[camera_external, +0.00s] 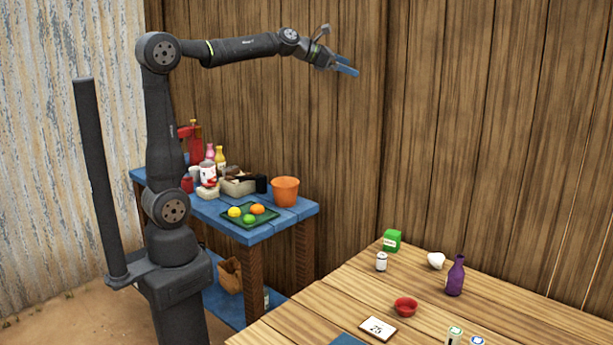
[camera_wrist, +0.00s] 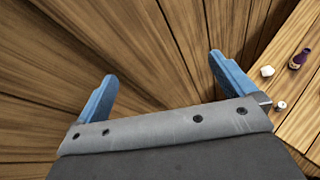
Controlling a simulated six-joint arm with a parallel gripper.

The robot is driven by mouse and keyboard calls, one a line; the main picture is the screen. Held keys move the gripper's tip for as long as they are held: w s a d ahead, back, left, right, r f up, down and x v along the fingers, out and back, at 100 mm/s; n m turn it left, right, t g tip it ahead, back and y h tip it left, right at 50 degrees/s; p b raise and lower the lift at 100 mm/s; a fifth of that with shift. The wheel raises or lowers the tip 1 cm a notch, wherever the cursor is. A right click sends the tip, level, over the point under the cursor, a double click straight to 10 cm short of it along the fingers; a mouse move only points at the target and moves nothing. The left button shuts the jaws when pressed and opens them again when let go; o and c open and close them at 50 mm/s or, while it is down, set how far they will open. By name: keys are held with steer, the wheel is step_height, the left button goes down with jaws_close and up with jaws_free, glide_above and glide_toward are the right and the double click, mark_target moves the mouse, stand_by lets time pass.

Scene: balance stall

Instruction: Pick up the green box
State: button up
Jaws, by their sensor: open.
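The green box (camera_external: 392,240) stands at the back left corner of the wooden table (camera_external: 300,323) in the external view. I cannot make it out in the wrist view. My gripper (camera_external: 347,67) has blue fingers and is raised high in front of the wooden wall, well above and to the left of the box. In the wrist view my gripper (camera_wrist: 165,80) has its two fingers wide apart with nothing between them.
Near the box are a small white jar (camera_external: 381,262), a white bulb-shaped thing (camera_external: 436,260), a purple bottle (camera_external: 455,276) and a red bowl (camera_external: 405,306). A white card marked 25 (camera_external: 378,328) lies in front. A blue side table (camera_external: 261,232) holds an orange bucket (camera_external: 285,191) and fruit.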

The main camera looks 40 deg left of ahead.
steer(key=c, duration=0.8)
steer(key=shift+c, duration=0.2)
steer(key=m+g+y, duration=0.3)
steer(key=m+g, duration=0.4)
steer(key=g, duration=0.3)
glide_above(394, 241)
steer(key=w+a, duration=0.1)
steer(key=a, duration=0.7)
step_height(394, 241, down, 37)
steer(key=x, duration=1.1)
steer(key=shift+s+x, duration=0.2)
steer(key=shift+x, duration=1.35)
steer(key=shift+s+x, duration=0.2)
steer(key=shift+x, duration=1.3)
